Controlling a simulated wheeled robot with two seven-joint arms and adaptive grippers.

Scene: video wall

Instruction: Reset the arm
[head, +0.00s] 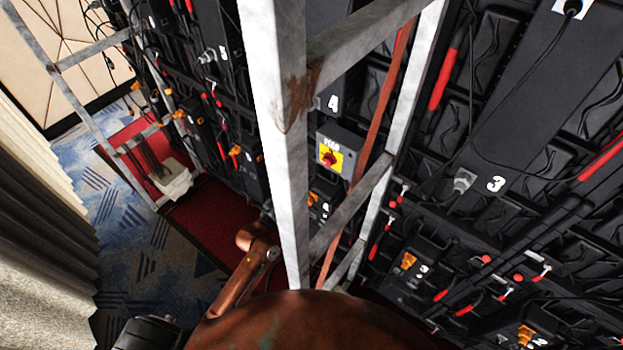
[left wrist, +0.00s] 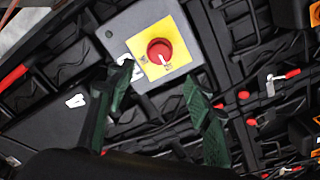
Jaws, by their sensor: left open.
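My left gripper (left wrist: 158,76) shows in the left wrist view as two dark green fingers, spread apart with nothing between them. Beyond the fingertips is a grey switch box (left wrist: 110,35) with a yellow plate (left wrist: 178,30) and a round red knob (left wrist: 159,50). The left finger overlaps the lower left part of the box in the picture; I cannot tell whether it touches. In the head view the same box (head: 347,140) with its red knob (head: 327,159) sits on the black wall of panels, right of a metal upright. I cannot make out the left gripper's fingers there. My right gripper is not in view.
A scuffed metal frame (head: 277,130) stands close in front of the panel wall (head: 510,110). Cables and red handles hang along the panels. Curtains (head: 40,230) are at the left, with open patterned carpet (head: 125,250) beside them and a red floor strip (head: 215,220).

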